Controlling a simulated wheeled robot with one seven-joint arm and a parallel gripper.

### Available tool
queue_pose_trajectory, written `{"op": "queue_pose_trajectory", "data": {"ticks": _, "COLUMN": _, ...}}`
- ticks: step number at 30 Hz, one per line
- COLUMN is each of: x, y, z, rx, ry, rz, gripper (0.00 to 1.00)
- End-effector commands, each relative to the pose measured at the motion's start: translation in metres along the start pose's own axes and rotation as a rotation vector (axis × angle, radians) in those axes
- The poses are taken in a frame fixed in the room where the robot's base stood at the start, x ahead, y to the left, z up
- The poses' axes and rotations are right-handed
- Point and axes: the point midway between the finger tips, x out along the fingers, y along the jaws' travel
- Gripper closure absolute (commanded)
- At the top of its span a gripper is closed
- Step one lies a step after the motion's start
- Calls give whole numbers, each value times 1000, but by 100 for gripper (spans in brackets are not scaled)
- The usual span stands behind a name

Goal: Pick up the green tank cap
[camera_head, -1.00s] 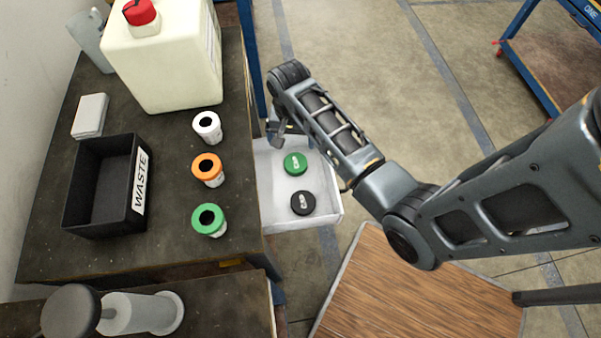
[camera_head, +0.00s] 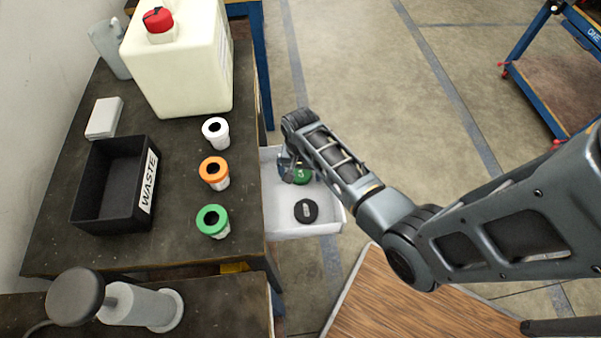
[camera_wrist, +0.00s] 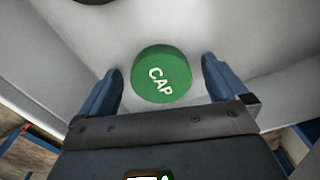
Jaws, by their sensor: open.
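The green tank cap (camera_wrist: 161,75) is a round disc with "CAP" in white letters, lying in an open white drawer (camera_head: 288,222). In the head view the green cap (camera_head: 303,177) is partly hidden by my arm. My gripper (camera_wrist: 161,80) is open, its two blue fingers on either side of the cap with a gap on each side. I cannot tell whether the fingertips are down level with the cap. In the head view my gripper (camera_head: 291,168) is over the drawer, largely hidden by my wrist.
A black cap (camera_head: 306,211) lies in the same drawer. On the dark bench stand white (camera_head: 215,132), orange (camera_head: 214,172) and green-topped (camera_head: 212,220) bottles, a black WASTE bin (camera_head: 110,205) and a large cream tank (camera_head: 180,65) with a red cap. The drawer walls are close around my gripper.

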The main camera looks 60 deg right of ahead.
Motion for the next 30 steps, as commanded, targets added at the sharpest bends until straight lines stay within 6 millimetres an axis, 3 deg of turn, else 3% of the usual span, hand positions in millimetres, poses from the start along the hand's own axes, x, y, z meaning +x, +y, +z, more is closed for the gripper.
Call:
{"op": "queue_pose_trajectory", "data": {"ticks": 6, "x": 0, "y": 0, "z": 0, "rx": 0, "ry": 0, "rz": 0, "gripper": 1}}
{"op": "queue_pose_trajectory", "data": {"ticks": 24, "x": 0, "y": 0, "z": 0, "rx": 0, "ry": 0, "rz": 0, "gripper": 59}}
{"op": "queue_pose_trajectory", "data": {"ticks": 30, "x": 0, "y": 0, "z": 0, "rx": 0, "ry": 0, "rz": 0, "gripper": 61}}
